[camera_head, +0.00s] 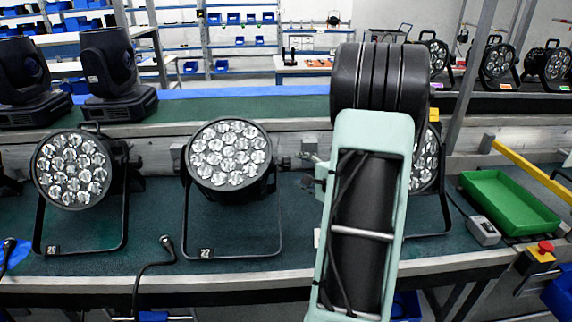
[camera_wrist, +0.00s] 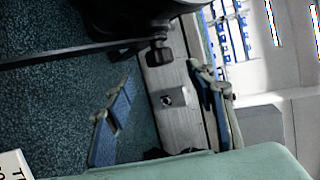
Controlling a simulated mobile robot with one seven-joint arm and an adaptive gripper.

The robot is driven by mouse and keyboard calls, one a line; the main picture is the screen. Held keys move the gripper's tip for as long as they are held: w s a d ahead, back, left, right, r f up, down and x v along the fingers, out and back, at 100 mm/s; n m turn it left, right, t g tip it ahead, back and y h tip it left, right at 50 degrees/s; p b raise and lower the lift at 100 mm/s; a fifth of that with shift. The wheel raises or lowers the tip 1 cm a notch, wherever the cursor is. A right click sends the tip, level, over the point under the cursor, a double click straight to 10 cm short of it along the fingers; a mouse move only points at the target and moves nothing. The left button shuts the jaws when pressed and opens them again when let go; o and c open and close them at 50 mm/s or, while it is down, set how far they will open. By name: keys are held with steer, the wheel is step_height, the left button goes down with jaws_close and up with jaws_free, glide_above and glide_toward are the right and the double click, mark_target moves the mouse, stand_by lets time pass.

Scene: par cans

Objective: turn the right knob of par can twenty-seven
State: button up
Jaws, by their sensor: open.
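Par can twenty-seven (camera_head: 229,157) is a black round lamp with several clear lenses, standing in its yoke on the bench, its 27 tag (camera_head: 205,253) at the yoke's foot. Its right knob (camera_head: 285,163) is small and dark, on the lamp's right side. In the wrist view a black knob (camera_wrist: 162,45) shows at the top centre, beside the dark lamp body. My gripper (camera_wrist: 160,76) is open and empty, its two blue-padded fingers apart and the knob just beyond their tips, not visibly touched. In the head view my gripper (camera_head: 306,163) shows partly, right of the knob; my arm hides the rest.
Par can 29 (camera_head: 73,169) stands to the left. Another par can (camera_head: 426,165) is partly hidden behind my arm. A metal rail (camera_wrist: 160,100) with a bolt runs behind the gap between the fingers. A green tray (camera_head: 510,203) and a grey box (camera_head: 483,231) are at right.

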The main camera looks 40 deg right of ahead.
mark_target(290, 165)
steer(key=p+x, duration=0.1)
steer(key=x, duration=0.9)
steer(key=shift+w, duration=0.1)
steer(key=shift+c, duration=0.4)
steer(key=c, duration=1.1)
